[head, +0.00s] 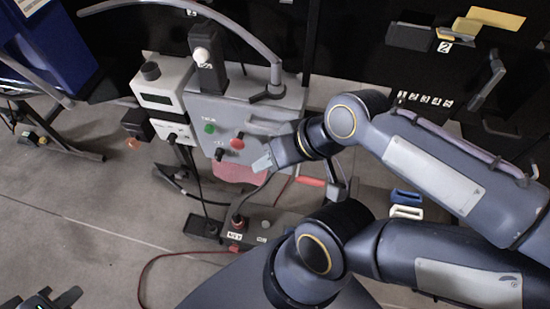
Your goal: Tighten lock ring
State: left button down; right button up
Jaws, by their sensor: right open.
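A grey control panel (222,107) stands at the upper middle with a green button (209,128), a red knob (237,142) and a black knob (222,154). A curved grey tube ends at a dark collar (268,94) on its right top. A low dark box (270,228) below carries a cable plug with a dark collar (238,222). I cannot tell which part is the lock ring. My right gripper (262,163) is open beside the panel's lower right, its fingers partly hidden by its own body. My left gripper (42,299) is open and empty at the bottom left, partly cut off.
A grey box with a display (160,98) stands left of the panel. Blue and white handled items (406,205) lie on the right. A red cable (150,265) runs over the floor (95,215), which is mostly clear on the left.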

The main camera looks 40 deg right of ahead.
aim_at(266, 94)
jog(key=z, duration=1.35)
